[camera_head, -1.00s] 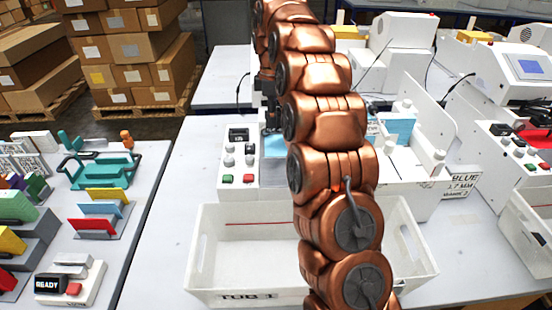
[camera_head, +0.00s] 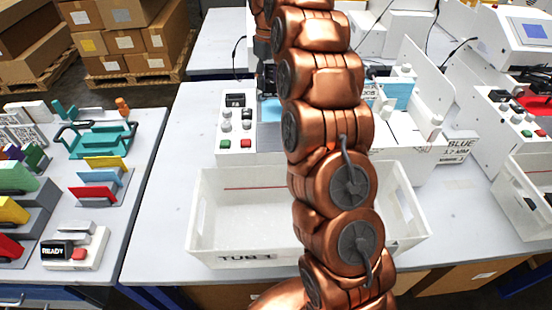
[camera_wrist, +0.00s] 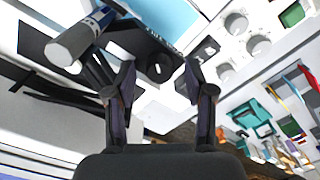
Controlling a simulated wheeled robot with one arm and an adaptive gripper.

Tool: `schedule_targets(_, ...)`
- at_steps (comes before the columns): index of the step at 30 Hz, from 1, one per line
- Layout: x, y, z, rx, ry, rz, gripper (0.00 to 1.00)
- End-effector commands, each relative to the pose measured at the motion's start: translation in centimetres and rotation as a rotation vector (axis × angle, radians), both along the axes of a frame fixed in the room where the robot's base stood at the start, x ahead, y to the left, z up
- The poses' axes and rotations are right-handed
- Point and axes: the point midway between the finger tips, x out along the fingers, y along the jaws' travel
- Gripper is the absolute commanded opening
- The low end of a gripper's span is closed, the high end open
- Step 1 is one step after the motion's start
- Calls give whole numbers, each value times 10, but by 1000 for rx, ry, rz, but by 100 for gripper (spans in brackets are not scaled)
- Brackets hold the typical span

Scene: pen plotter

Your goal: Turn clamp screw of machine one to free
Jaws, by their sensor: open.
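Machine one (camera_head: 240,130) stands behind the white tub marked TUB 1, with my arm across its middle. My gripper (camera_wrist: 159,63) is open in the wrist view, its two dark fingers apart. Between and beyond the fingertips is a black block with a dark round knob (camera_wrist: 158,68) bearing a pale mark, which looks like the clamp screw. I cannot tell whether the fingers touch it. A pen (camera_wrist: 80,38) with a grey-white end and a blue band lies at upper left of the wrist view. In the head view, the clamp is hidden by my arm.
TUB 1 (camera_head: 215,245) looks empty in its visible part. Grey knobs (camera_wrist: 236,22) and a green button (camera_wrist: 292,14) are right of the gripper. A second machine (camera_head: 518,120) stands at right. A side table (camera_head: 140,190) with coloured holders is at left.

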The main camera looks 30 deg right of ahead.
Motion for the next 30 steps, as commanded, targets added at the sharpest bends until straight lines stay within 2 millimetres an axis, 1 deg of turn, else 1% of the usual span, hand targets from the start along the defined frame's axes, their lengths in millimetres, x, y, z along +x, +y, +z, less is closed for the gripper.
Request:
schedule_targets(21,0,-1,2,1,1,-605,54)
schedule_targets(30,-1,-2,1,2,1,-827,54)
